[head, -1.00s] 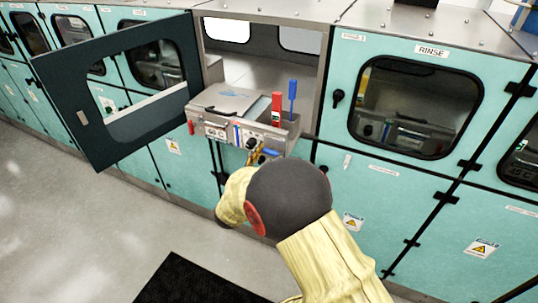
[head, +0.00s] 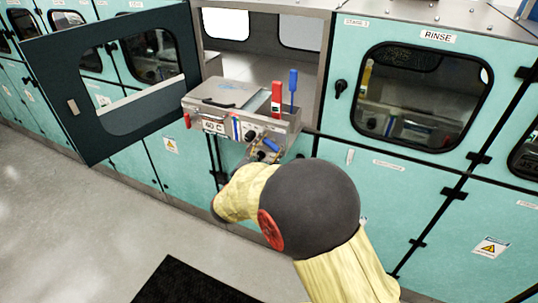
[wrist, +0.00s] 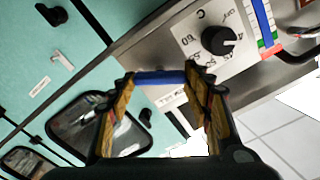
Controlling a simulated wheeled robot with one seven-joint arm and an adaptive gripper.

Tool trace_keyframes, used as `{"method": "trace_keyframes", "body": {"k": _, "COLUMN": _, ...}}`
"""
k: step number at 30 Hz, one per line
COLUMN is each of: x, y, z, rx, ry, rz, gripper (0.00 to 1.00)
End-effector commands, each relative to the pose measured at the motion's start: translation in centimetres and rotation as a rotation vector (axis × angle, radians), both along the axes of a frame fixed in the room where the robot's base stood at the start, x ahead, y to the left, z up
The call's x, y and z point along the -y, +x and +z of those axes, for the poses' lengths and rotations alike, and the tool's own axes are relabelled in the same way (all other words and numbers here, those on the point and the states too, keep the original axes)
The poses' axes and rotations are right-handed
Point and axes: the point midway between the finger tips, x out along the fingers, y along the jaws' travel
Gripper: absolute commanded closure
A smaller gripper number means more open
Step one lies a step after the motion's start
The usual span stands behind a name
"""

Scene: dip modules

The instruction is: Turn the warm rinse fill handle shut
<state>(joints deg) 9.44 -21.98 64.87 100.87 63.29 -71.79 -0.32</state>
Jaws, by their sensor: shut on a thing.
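My gripper (head: 263,152) is at this handle. In the wrist view, the blue handle (wrist: 160,77) lies crosswise between the tips of my gripper (wrist: 160,85), which is shut on it. The round black dial (wrist: 218,40) with temperature marks is just beyond. I cannot read a label naming the handle; my arm hides part of the area below.
An open dark door (head: 115,85) swings out at the left. A red lever (head: 276,100) and a blue lever (head: 293,88) stand upright on the unit's right side. A closed "RINSE" cabinet (head: 420,95) is to the right. Grey floor (head: 90,230) is clear at lower left.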

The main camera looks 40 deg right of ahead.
Motion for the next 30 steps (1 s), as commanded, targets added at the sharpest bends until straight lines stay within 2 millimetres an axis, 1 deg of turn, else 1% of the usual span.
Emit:
{"method": "trace_keyframes", "body": {"k": 1, "x": 0.0, "y": 0.01, "z": -0.47, "rx": 0.042, "ry": 0.016, "rz": 0.0, "gripper": 0.76}}
{"method": "trace_keyframes", "body": {"k": 21, "x": 0.06, "y": -0.17, "z": -0.73, "rx": 0.625, "ry": 0.258, "rz": 0.0, "gripper": 0.76}}
{"method": "trace_keyframes", "body": {"k": 30, "x": 0.07, "y": -0.2, "z": -0.7, "rx": 0.827, "ry": 0.342, "rz": -0.001, "gripper": 0.76}}
